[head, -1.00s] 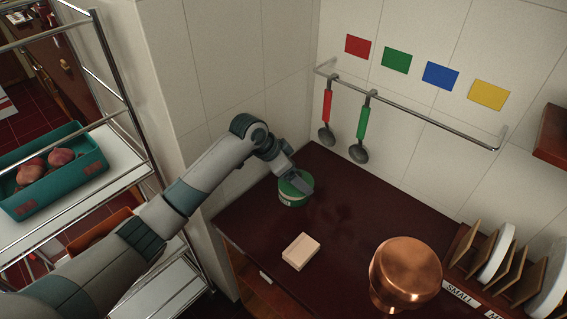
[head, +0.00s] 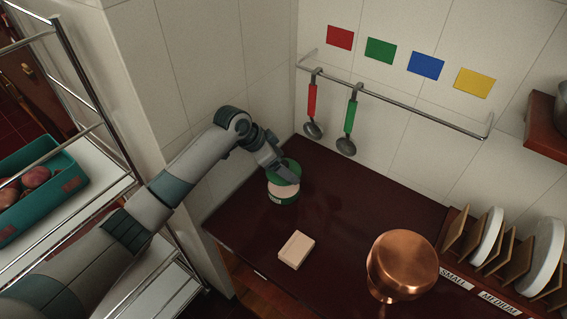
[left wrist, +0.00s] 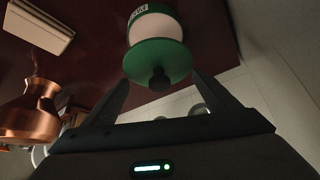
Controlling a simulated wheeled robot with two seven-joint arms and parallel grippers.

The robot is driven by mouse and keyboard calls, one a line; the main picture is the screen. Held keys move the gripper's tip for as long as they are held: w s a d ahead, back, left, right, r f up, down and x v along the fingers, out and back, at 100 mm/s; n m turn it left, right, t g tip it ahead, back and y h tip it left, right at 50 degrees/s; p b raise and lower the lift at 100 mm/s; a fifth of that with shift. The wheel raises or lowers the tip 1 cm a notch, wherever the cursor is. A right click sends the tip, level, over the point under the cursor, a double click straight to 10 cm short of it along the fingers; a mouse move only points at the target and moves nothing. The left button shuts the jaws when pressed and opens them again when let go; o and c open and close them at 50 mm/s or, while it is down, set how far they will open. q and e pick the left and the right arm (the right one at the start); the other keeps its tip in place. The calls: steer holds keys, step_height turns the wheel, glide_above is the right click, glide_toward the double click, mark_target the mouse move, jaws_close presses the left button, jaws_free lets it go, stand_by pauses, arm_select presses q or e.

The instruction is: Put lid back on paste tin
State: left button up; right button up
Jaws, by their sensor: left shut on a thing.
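The paste tin (head: 283,199) stands on the dark counter near the wall corner, with a green side and a pale top showing. Its green lid (head: 287,165) is above and slightly behind it, with a pale gap between them. My left gripper (head: 285,175) is shut on the lid. In the left wrist view the lid (left wrist: 150,57) is between my fingertips (left wrist: 160,84), its dark knob towards the camera. Behind it show the tin's pale part (left wrist: 152,28) and part of its label. Whether lid and tin touch is unclear. My right gripper is not in view.
A pale block (head: 296,250) and a copper pot (head: 402,264) stand on the counter (head: 345,205). A rail (head: 400,104) holds red- and green-handled ladles. A plate rack is at right, a metal shelf with a teal crate (head: 40,190) at left.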

arm_select(q)
steer(key=shift+f+b, duration=0.45)
steer(key=shift+f, duration=0.1)
step_height(320, 180, down, 3)
steer(key=b, duration=0.2)
steer(key=shift+r+b, duration=0.15)
steer(key=shift+b, duration=0.15)
steer(key=shift+f+b, duration=0.45)
steer(key=shift+f, duration=0.65)
steer(key=shift+p, duration=0.45)
stand_by(0.5)
